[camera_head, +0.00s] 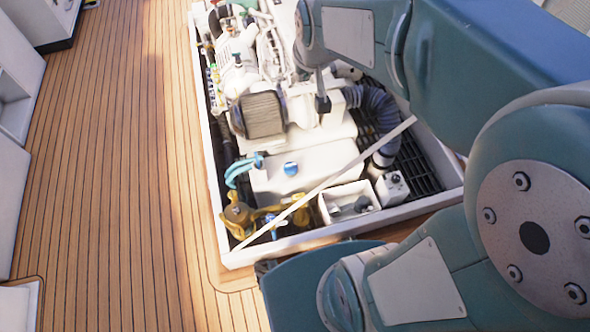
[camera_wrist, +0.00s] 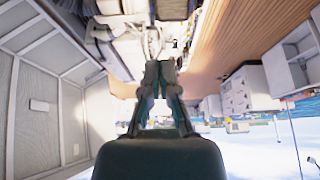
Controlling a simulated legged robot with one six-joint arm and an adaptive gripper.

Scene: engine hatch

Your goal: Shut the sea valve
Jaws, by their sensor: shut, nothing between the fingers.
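A brass valve body (camera_head: 238,215) sits low in the near left corner of the open engine hatch. A yellow lever (camera_head: 286,208) extends to its right, and a blue part shows just below it. I take this to be the sea valve; its exact setting is hard to tell. My gripper (camera_wrist: 160,68) shows in the wrist view, with its fingers shut and empty. In the head view my arm reaches over the engine from the right, well above and apart from the valve. The valve cannot be made out in the wrist view.
The white engine (camera_head: 305,165) with a ribbed round filter (camera_head: 264,114) fills the hatch. A pale bar (camera_head: 350,166) crosses diagonally above it near the valve. A black corrugated hose (camera_head: 379,105) and an open white box (camera_head: 347,202) lie right. Plank deck (camera_head: 110,190) at left is clear.

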